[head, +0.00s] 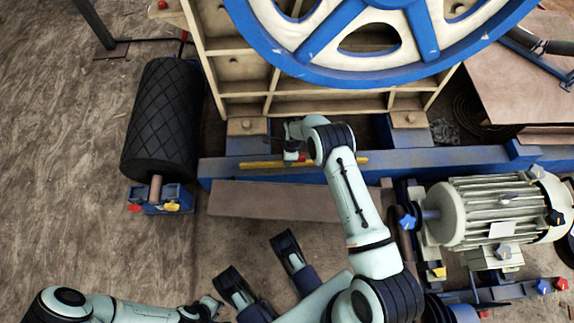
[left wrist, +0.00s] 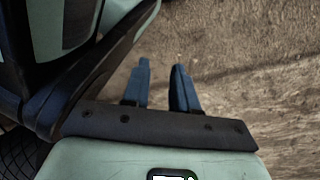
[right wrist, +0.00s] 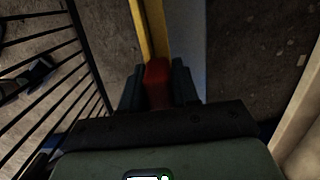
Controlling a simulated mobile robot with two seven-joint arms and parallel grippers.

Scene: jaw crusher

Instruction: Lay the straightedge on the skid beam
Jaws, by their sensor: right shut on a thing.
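The yellow straightedge (head: 262,164) shows in the head view as a long thin bar over the blue skid beam (head: 455,157), roughly parallel to it. Its middle is hidden by my right arm. My right gripper (head: 299,158) is shut on its red grip, which shows between the fingers in the right wrist view (right wrist: 157,82). There the yellow bar (right wrist: 154,28) runs beside the grey-blue beam face (right wrist: 187,30). I cannot tell whether bar and beam touch. My left gripper (left wrist: 160,68) is open and empty above bare floor; it also shows at the head view's lower edge (head: 212,304).
A large blue flywheel (head: 330,77) and cream ribbed frame (head: 232,68) stand behind the beam. A black roller (head: 163,120) is at left, a cream motor (head: 495,210) at right. A brown plate (head: 270,200) lies before the beam. The floor at far left is clear.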

